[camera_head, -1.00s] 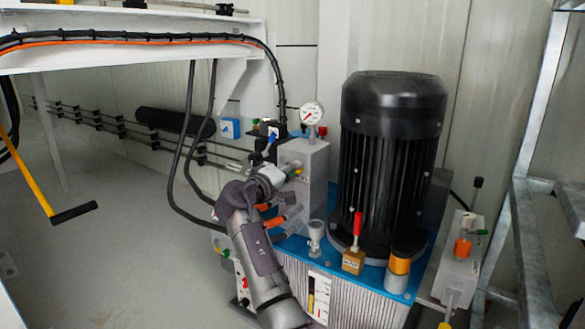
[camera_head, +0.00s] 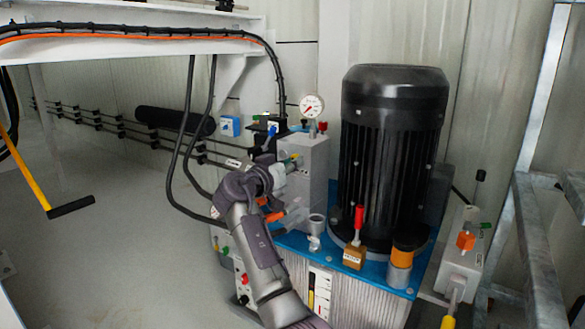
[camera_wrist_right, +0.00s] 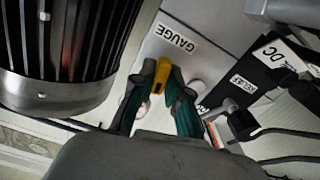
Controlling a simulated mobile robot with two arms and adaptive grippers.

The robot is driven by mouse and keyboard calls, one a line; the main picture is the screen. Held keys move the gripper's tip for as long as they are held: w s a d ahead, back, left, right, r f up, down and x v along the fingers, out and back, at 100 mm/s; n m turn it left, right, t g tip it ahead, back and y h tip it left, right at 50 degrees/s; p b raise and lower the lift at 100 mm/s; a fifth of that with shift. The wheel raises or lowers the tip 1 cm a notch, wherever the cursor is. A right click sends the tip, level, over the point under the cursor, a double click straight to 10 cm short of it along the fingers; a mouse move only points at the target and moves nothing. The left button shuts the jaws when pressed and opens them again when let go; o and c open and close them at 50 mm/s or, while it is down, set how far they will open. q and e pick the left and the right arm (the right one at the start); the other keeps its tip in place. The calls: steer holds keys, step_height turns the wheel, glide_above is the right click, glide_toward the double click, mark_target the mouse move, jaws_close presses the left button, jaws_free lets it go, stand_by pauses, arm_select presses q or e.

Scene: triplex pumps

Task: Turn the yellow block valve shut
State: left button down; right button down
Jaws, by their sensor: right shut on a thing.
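The yellow block valve (camera_wrist_right: 160,75) shows as a small yellow handle beside the GAUGE label in the right wrist view. In the head view its yellow part (camera_head: 293,157) is a small spot on the grey block (camera_head: 307,165) left of the black motor. My right gripper (camera_wrist_right: 160,69) is shut on the yellow handle, one dark green finger on each side. In the head view my right wrist and forearm come up from below and cover much of the block's left side, so the grip is hard to make out there. My left gripper is not in view.
The large black motor (camera_head: 391,150) stands close to the right of the block. A pressure gauge (camera_head: 312,105) is above it. A red-handled valve (camera_head: 358,222) and orange-topped fitting (camera_head: 402,262) stand in front. Black hoses (camera_head: 184,150) hang at the left.

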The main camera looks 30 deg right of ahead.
steer(key=shift+f+m+b, duration=0.15)
steer(key=shift+m+b, duration=0.25)
steer(key=shift+m, duration=0.7)
steer(key=c, duration=1.3)
jaws_free()
steer(key=shift+o, duration=0.7)
steer(key=v, duration=1.2)
